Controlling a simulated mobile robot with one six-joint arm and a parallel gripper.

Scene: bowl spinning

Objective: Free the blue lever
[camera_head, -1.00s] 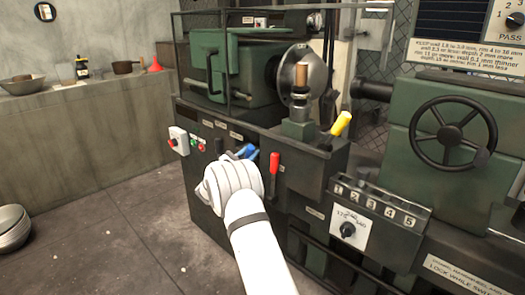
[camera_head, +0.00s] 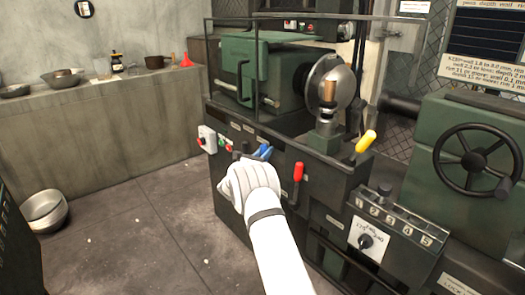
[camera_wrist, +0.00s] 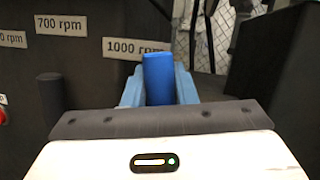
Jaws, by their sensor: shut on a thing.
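The blue lever (camera_wrist: 158,78) stands upright in the middle of the wrist view, between the two light-blue fingers of my gripper (camera_wrist: 158,88). The fingers are shut on it, one on each side. In the head view the blue lever (camera_head: 264,151) shows just past my white wrist, on the front of the dark green lathe (camera_head: 215,150). My gripper (camera_head: 256,153) is mostly hidden there by the wrist. The lever's lower part is hidden in both views.
A red lever (camera_head: 298,172) is close to the right of my wrist, and a yellow lever (camera_head: 365,141) is further right. A black lever (camera_wrist: 50,100) stands left of my fingers, below the rpm labels (camera_wrist: 62,26). The floor (camera_head: 130,240) to the left is mostly clear.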

